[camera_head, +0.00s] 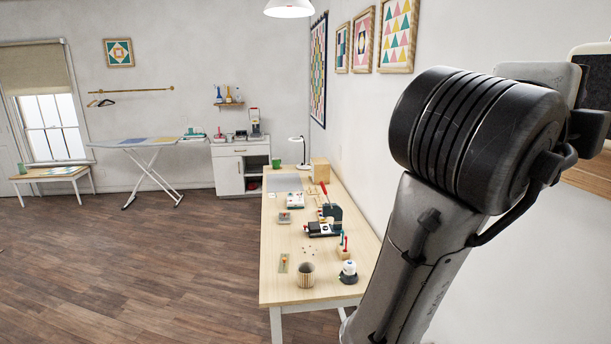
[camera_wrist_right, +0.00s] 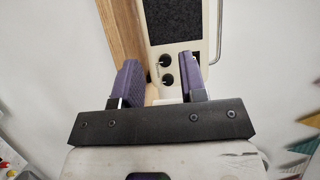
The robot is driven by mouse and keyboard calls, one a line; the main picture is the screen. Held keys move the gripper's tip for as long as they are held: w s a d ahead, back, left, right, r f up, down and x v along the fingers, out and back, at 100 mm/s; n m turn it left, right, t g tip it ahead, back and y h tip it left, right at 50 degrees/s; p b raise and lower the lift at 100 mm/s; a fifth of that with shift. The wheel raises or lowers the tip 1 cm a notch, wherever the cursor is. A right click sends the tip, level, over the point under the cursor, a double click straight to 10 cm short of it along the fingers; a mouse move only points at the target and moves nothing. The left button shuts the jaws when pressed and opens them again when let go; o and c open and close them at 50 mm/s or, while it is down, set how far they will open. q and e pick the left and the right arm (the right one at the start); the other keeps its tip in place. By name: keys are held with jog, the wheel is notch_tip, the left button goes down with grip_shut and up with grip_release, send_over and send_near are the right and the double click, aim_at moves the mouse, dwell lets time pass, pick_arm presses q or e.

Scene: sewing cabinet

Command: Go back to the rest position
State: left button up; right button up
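My right arm (camera_head: 440,220) fills the right of the head view, raised beside the wall. Its gripper cannot be made out in the head view. In the right wrist view, my right gripper (camera_wrist_right: 159,60) has its two purple fingers apart. A cream device (camera_wrist_right: 212,20) with a dark speckled panel and black knobs lies just beyond the fingertips. I see nothing clearly clamped between the fingers, and whether they touch the device is unclear. The device also shows at the right edge of the head view (camera_head: 597,82). My left arm and gripper are not in view.
A wooden shelf (camera_head: 590,178) is at the right edge, by the device. An ironing board (camera_head: 140,143) and white cabinet (camera_head: 228,172) are farther back. The wood floor at left is clear.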

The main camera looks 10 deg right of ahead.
jog(key=w+a+f+n+t+y, duration=0.25)
jog(key=n+t+y, duration=0.35)
jog(key=n, duration=0.7)
jog(key=w+a+f+n+t+y, duration=0.2)
jog(key=w+a+n+t+y, duration=0.15)
jog(key=n+t, duration=0.6)
jog(key=a+f+n+g+y, duration=0.25)
jog(key=f+n+y, duration=0.2)
jog(key=f, duration=0.95)
jog(key=a+f+n+g+y, duration=0.2)
jog(key=f+n+g+y, duration=0.3)
jog(key=f, duration=0.9)
jog(key=s+d+f+n+g+h, duration=0.15)
jog(key=s+f, duration=0.35)
jog(key=f, duration=0.7)
jog(key=s+f+g, duration=0.3)
jog(key=s+f, duration=0.1)
jog(key=f, duration=0.8)
jog(key=s+f+g, duration=0.6)
jog(key=s+f, duration=0.9)
jog(key=s, duration=0.4)
notch_tip(320, 180, up, 29)
jog(key=w+p, duration=0.1)
jog(key=p, duration=2.7)
jog(key=shift+d, duration=0.3)
